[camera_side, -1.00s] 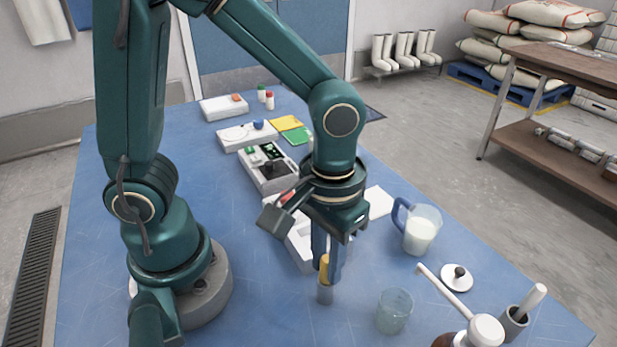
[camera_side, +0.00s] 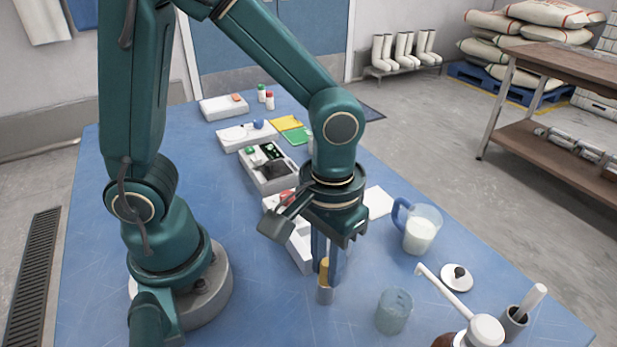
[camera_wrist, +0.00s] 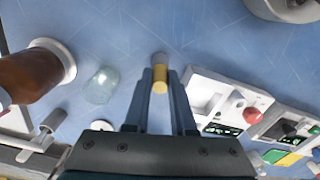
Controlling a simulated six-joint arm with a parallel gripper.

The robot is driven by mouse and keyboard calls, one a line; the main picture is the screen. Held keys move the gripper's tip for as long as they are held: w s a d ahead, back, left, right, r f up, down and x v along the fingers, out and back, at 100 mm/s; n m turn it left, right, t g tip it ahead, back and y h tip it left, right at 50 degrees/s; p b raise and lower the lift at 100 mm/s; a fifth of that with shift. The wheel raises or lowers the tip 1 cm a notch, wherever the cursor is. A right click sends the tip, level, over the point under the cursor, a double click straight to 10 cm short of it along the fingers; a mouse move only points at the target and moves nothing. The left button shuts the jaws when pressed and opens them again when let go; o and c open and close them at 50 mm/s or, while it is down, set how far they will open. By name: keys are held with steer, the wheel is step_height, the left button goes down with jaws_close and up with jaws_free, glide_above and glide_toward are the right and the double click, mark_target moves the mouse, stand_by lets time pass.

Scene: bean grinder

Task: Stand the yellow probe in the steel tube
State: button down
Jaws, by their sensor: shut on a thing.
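The yellow probe (camera_side: 324,270) is upright between the fingers of my gripper (camera_side: 328,276), which is shut on it. Its lower part is at the mouth of the steel tube (camera_side: 325,294), which stands on the blue table; how deep it sits inside is hard to tell. In the wrist view the probe (camera_wrist: 159,80) shows end-on between the two fingertips (camera_wrist: 160,74), with the grey tube (camera_wrist: 159,60) just beyond it and in line with it.
A glass beaker (camera_side: 394,310) stands right of the tube. A milk jug (camera_side: 419,232), a lid (camera_side: 457,278) and a brown bottle (camera_wrist: 30,75) are further off. White instruments (camera_side: 268,168) lie behind my gripper. The table (camera_side: 262,310) left of the tube is clear.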

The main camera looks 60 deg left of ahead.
steer(key=shift+c, duration=0.6)
jaws_free()
steer(key=shift+r, duration=3.5)
